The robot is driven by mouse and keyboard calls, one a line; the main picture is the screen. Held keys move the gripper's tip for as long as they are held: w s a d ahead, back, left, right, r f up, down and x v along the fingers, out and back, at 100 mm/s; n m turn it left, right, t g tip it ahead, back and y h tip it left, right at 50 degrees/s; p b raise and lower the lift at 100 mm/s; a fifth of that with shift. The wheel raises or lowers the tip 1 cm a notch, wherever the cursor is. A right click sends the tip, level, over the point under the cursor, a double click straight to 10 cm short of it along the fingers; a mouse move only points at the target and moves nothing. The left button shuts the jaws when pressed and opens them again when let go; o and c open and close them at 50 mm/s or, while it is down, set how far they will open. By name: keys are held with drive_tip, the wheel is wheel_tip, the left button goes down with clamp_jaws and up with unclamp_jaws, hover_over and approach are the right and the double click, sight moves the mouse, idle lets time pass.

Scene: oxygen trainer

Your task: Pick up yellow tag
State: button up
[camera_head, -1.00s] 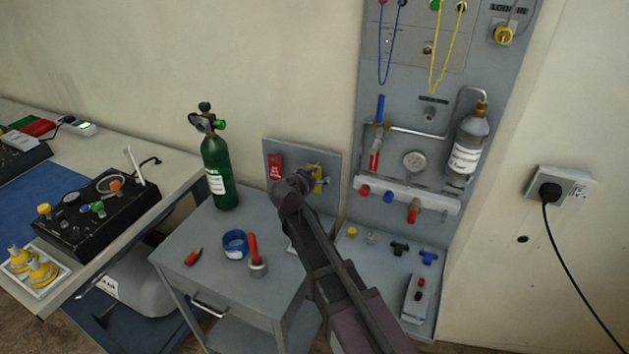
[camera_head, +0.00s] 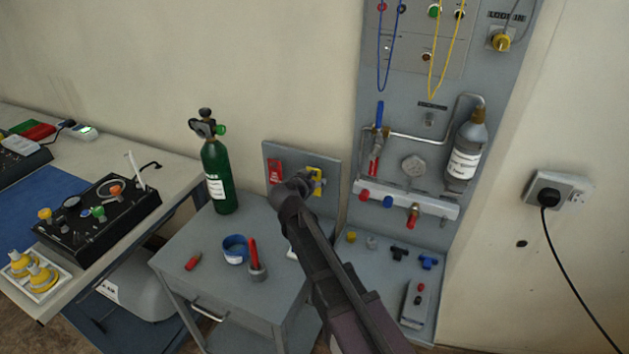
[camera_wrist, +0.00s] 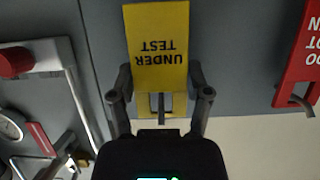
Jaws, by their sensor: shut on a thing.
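The yellow tag (camera_wrist: 158,45), printed "UNDER TEST", shows upside down in the wrist view, in front of the grey board. In the head view the yellow tag (camera_head: 317,180) is partly hidden behind my gripper (camera_head: 309,183). In the wrist view my gripper (camera_wrist: 160,98) has a finger on each side of the tag's lower part and is shut on it. A metal hook (camera_wrist: 161,108) shows between the fingers by the tag's end. I cannot tell whether the tag is still on the hook.
A red tag (camera_wrist: 302,55) hangs on another hook beside the yellow one. A tall grey panel (camera_head: 345,290) with pipework stands to the right.

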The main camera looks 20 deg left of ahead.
drive_tip(key=shift+r+p, duration=0.3)
drive_tip(key=shift+r, duration=0.15)
drive_tip(key=s+a, duration=0.1)
drive_tip(key=s, duration=1.7)
drive_tip(key=shift+a, duration=0.2)
drive_tip(key=shift+r, duration=0.1)
